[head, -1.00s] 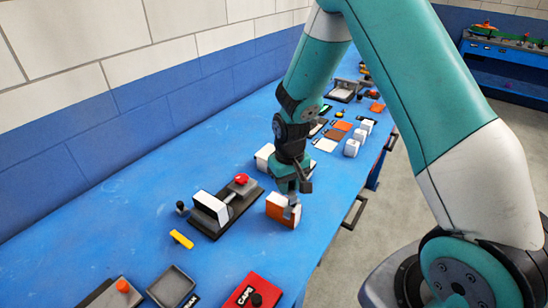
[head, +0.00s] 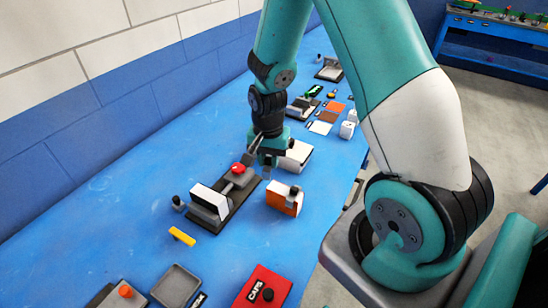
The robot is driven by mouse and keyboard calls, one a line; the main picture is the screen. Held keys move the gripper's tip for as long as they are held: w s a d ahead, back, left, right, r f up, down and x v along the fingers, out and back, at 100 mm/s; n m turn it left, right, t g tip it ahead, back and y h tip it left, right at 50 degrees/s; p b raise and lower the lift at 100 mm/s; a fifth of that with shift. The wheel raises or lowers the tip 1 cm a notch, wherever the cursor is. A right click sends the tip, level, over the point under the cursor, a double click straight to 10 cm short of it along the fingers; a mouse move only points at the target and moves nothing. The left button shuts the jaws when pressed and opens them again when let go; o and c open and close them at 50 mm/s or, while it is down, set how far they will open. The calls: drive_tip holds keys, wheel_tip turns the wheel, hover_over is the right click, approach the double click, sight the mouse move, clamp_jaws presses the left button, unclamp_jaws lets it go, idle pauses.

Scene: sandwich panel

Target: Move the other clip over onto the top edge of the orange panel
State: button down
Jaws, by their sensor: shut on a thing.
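The orange panel (head: 279,196) stands on the blue bench in the head view, with its white side facing up and right. One dark grey clip (head: 292,196) sits on its right part and top edge. My gripper (head: 267,172) is up and left of the orange panel, between the red knob and a white block. It is shut on a small dark thing that looks like the other clip. The fingers and the arm hide most of that clip, so its outline and height above the bench are unclear.
A dark fixture (head: 230,208) with a red knob (head: 238,169) and a white block lies left of the orange panel. Another white block (head: 297,155) lies behind it. A yellow bar (head: 182,237), grey tray (head: 175,286) and red caps box (head: 264,289) are nearer. Bare bench lies between.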

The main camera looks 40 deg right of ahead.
drive_tip(key=s+d+m, duration=0.1)
drive_tip(key=s+m, duration=0.1)
drive_tip(key=m, duration=0.1)
drive_tip(key=b, duration=0.4)
hover_over(276, 187)
drive_tip(key=shift+f, duration=2.3)
drive_tip(key=shift+f, duration=0.15)
drive_tip(key=shift+f+b, duration=0.5)
drive_tip(key=shift+b, duration=0.05)
drive_tip(key=shift+f, duration=0.1)
drive_tip(key=shift+f+b, duration=0.3)
drive_tip(key=shift+f, duration=0.1)
drive_tip(key=shift+f, duration=0.35)
